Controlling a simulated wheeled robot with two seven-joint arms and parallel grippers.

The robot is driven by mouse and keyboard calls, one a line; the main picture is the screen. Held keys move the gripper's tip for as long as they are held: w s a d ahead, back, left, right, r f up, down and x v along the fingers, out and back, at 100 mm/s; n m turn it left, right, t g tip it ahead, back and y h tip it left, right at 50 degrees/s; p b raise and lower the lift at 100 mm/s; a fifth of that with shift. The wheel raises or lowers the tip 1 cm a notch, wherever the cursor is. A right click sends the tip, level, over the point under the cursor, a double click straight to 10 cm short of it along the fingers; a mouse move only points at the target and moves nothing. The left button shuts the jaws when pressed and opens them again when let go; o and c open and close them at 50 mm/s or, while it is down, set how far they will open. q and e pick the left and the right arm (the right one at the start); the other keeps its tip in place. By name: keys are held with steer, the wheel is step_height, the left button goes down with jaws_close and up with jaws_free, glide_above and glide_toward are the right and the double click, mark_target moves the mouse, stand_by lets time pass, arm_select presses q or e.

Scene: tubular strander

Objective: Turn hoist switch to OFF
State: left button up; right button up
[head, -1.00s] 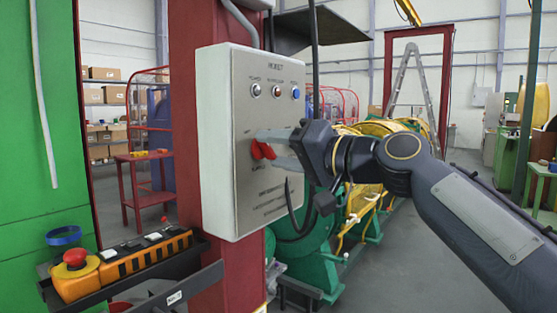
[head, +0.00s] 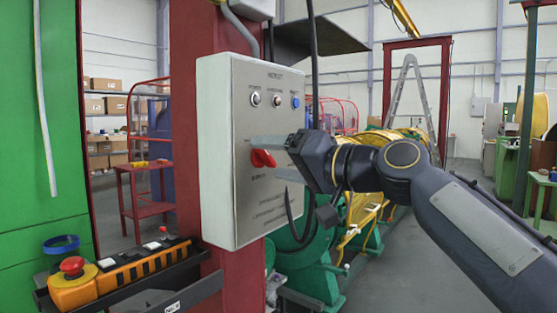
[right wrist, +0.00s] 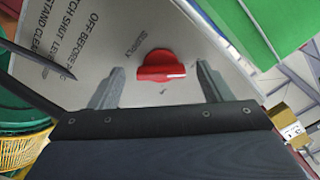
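The hoist panel (head: 275,80) is a grey-faced box on a red column. Its red rotary switch (head: 263,158) sits below a row of small buttons and lamps. My right gripper (head: 277,158) is open, with one finger above and one below the switch in the head view. In the right wrist view, gaps show between the switch and both fingers (right wrist: 158,88). The position labels are too small to read. My left gripper is out of view.
An orange pendant box (head: 130,262) with a red mushroom button rests on a dark shelf at lower left. A black cable (head: 314,60) hangs beside the panel. Green and yellow machinery (head: 365,215) stands behind my right arm. Grey floor is open at right.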

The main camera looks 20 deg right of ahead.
steer(key=b+v, duration=0.1)
steer(key=v, duration=0.6)
steer(key=shift+s+d, duration=0.25)
steer(key=shift+s, duration=0.1)
steer(key=s+f+g+h, duration=0.25)
steer(key=s+f, duration=0.45)
steer(key=f, duration=0.8)
steer(key=s+f+g+h, duration=0.25)
steer(key=s+f, duration=0.45)
steer(key=f, duration=0.9)
steer(key=s+f+g+h, duration=0.2)
steer(key=s+f+g, duration=0.35)
steer(key=f, duration=0.95)
step_height(320, 180, up, 17)
steer(key=s+t+p, duration=0.1)
steer(key=t+p, duration=0.1)
steer(key=p, duration=1.4)
steer(key=shift+s+d+p, duration=0.25)
steer(key=shift+p, duration=0.05)
